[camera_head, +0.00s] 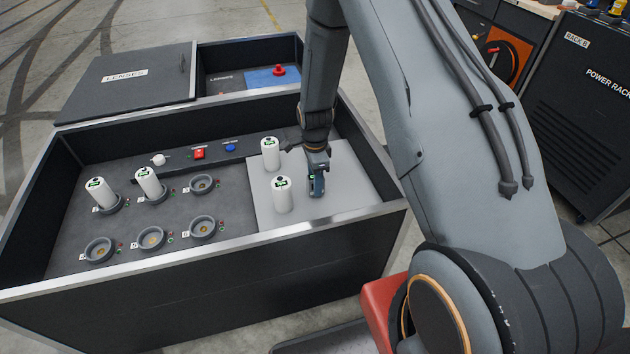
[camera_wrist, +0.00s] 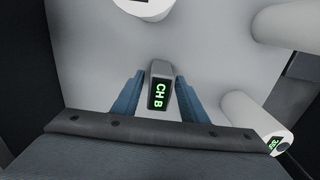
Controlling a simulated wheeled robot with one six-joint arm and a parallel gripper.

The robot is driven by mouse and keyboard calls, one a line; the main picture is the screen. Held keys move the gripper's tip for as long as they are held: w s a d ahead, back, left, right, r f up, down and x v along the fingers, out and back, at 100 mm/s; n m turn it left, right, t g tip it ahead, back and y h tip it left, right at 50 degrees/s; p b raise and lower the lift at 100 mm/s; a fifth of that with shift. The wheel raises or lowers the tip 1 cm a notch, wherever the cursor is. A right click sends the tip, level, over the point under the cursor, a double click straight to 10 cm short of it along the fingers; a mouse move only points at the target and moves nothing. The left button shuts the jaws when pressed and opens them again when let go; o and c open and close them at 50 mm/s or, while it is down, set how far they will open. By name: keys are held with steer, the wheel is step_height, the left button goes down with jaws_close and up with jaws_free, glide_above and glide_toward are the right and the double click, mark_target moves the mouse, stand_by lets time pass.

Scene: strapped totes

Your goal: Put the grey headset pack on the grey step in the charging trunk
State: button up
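The open charging trunk (camera_head: 340,232) holds a dark deck with round sockets and, at its right end, a flat light grey step (camera_head: 345,165). The grey headset pack (camera_wrist: 158,88) shows a green "CH B" display in the wrist view. It is over or on the step; its underside is hidden. My gripper (camera_head: 317,185) points down over the step. In the wrist view its two blue fingers (camera_wrist: 159,90) stand on either side of the pack, very close to it. I cannot tell whether the fingertips touch the pack.
White cylinders stand on the step, one behind (camera_head: 270,155) and one to the left (camera_head: 282,196) of my gripper. Two more (camera_head: 100,193) (camera_head: 149,184) are in deck sockets. Several sockets are empty. The trunk's raised walls surround the step. A "LENSES" lid (camera_head: 130,85) lies behind.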

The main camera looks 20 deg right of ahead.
steer(key=shift+r, duration=0.1)
step_height(320, 180, up, 12)
steer(key=shift+f+b, duration=0.1)
steer(key=shift+b, duration=0.4)
steer(key=s+d+r+n, duration=0.1)
steer(key=s+r+n, duration=0.6)
steer(key=s, duration=0.5)
steer(key=s+r+n, duration=0.8)
steer(key=s+n, duration=0.2)
steer(key=s, duration=0.3)
steer(key=shift+d+r, duration=0.15)
steer(key=shift+d, duration=0.2)
steer(key=shift+s+a+r+n+p, duration=0.1)
steer(key=shift+a+r+n+p, duration=0.15)
steer(key=shift+a+p, duration=0.25)
steer(key=shift+a+r+n+p, duration=0.25)
steer(key=shift+a+p, duration=0.15)
steer(key=shift+a, duration=0.15)
